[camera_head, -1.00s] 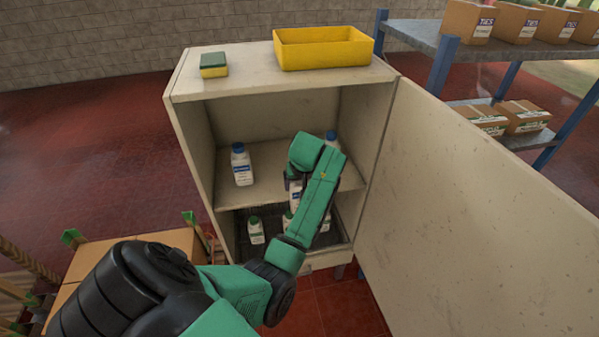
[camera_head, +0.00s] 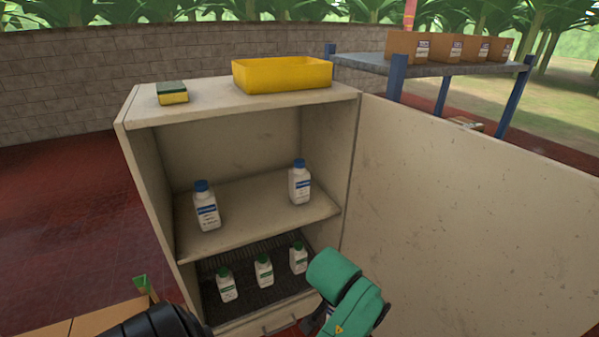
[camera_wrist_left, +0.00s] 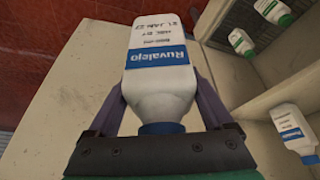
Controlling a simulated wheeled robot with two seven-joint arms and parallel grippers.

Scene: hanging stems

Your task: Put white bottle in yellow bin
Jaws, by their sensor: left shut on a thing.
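My left gripper (camera_wrist_left: 160,92) is shut on a white bottle (camera_wrist_left: 155,32) with a blue label and blue cap, which appears cap-down in the left wrist view. In the head view the left gripper (camera_head: 318,322) is low in front of the cabinet, partly cut off, and the held bottle is hidden. The yellow bin (camera_head: 283,76) stands on the cabinet top, well above and behind the gripper; its inside is barely visible. Two more blue-capped white bottles, a left one (camera_head: 206,208) and a right one (camera_head: 300,184), stand on the upper shelf. My right gripper is not in view.
Several green-capped white bottles (camera_head: 264,272) stand on the cabinet's dark lower rack. A green and yellow sponge (camera_head: 172,93) lies left of the bin. The open door (camera_head: 450,210) blocks the right side. A shelf with boxes (camera_head: 407,47) is behind it.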

